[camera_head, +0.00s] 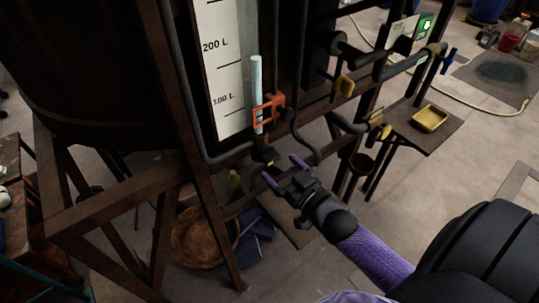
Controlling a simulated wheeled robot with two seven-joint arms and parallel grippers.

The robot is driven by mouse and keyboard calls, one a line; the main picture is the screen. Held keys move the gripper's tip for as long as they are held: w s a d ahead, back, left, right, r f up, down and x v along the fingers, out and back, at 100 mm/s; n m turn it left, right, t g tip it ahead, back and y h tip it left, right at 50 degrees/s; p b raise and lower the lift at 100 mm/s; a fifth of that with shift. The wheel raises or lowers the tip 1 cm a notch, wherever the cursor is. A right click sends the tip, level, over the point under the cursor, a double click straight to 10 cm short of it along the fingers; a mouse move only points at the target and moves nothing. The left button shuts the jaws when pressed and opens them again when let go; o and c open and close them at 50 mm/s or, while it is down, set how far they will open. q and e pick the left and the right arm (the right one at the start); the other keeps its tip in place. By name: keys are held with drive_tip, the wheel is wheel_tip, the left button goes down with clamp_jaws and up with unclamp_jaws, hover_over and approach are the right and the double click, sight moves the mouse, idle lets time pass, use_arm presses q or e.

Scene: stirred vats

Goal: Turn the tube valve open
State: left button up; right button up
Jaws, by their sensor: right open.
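A level scale (225,75) marked 100 L and 200 L stands on the dark frame. A pale blue tube (257,80) runs upright in front of it, with an orange bracket (268,108) around its lower part. Below the tube sits a small dark valve (264,154), which looks like the tube valve; its handle is small and its setting cannot be told. My right gripper (278,165), with purple fingers, is open just below and right of this valve. Its fingers point up-left towards the valve, and no thing shows between them. My left gripper is out of view.
Dark pipes (304,145) run close to the right of the tube. A small shelf (425,128) holds a yellow tray (430,118). A brown basin (200,240) lies on the floor under the frame. The floor at right has free room.

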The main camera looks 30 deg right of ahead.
sight(275, 159)
drive_tip(key=w, duration=0.4)
drive_tip(key=shift+w+d, duration=0.1)
drive_tip(key=shift+d, duration=0.05)
drive_tip(key=shift+w, duration=0.35)
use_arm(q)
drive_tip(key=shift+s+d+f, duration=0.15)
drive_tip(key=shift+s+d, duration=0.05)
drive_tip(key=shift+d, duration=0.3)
